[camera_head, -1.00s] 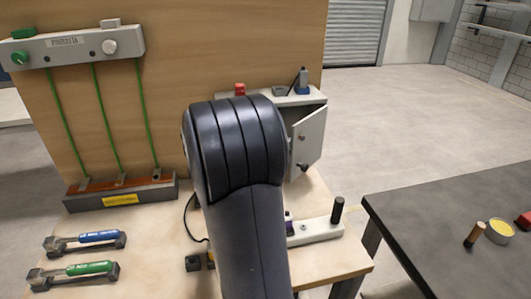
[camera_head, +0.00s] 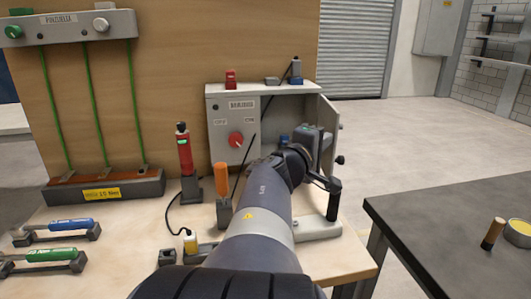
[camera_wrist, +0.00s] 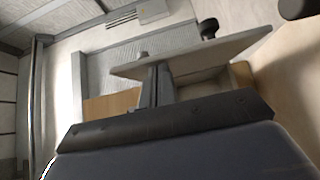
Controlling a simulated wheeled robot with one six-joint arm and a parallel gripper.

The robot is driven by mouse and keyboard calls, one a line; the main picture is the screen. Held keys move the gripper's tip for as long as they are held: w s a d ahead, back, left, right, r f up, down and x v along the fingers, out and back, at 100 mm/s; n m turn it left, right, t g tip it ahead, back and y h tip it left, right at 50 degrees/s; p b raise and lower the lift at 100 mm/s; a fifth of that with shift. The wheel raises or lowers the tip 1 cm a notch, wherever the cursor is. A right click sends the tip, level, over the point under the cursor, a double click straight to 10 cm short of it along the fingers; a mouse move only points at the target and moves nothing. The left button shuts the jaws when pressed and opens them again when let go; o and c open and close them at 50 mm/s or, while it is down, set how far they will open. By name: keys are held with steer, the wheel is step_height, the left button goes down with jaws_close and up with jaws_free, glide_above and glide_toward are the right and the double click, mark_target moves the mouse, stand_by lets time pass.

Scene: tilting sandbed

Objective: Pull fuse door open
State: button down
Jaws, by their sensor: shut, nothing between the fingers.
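The fuse door (camera_head: 329,125) is the light grey panel at the right side of the grey box (camera_head: 222,112). It stands open, swung outward. In the wrist view the door (camera_wrist: 190,55) crosses the upper middle, with a black knob (camera_wrist: 208,28) on its far side. My gripper (camera_head: 318,150) is at the box's right front, beside the door. Its shut, empty fingers (camera_wrist: 155,85) are on the door's side away from the knob, close to the panel. I cannot tell whether they touch it. My arm hides the door's lower part and much of the box opening.
A red rotary switch (camera_head: 236,139) is on the box front. A red tool (camera_head: 184,150) and an orange-handled tool (camera_head: 221,180) stand left of my arm. A lever with a black handle (camera_head: 334,200) is just below my gripper. A dark table (camera_head: 450,230) lies to the right.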

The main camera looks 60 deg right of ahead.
steer(key=shift+s+d+b, duration=0.35)
steer(key=shift+s+b, duration=0.05)
steer(key=shift+s, duration=0.15)
steer(key=shift+s+d+b, duration=0.3)
steer(key=shift+s+b, duration=0.05)
steer(key=shift+s, duration=0.2)
